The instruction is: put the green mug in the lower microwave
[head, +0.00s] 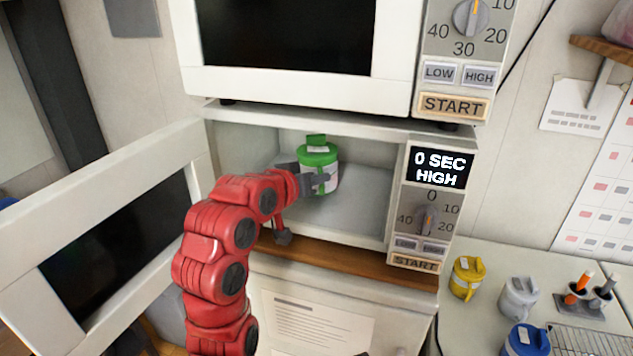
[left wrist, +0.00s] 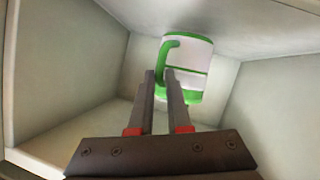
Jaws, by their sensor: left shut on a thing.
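The green mug (head: 318,156), white with a green lid and handle, is inside the open lower microwave (head: 360,127). It looks upright in the head view. My left gripper (head: 318,180) reaches through the microwave opening and is shut on the mug. In the left wrist view the mug (left wrist: 188,62) is beyond the fingertips of my left gripper (left wrist: 165,76), with its green handle at them. Whether the mug's base touches the microwave floor cannot be told.
The lower microwave's door (head: 180,150) stands open to the left. The upper microwave (head: 300,85) sits directly above. A yellow mug (head: 466,278), a white mug (head: 518,297) and a blue mug (head: 526,342) stand on the counter at right. The microwave floor right of the mug is clear.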

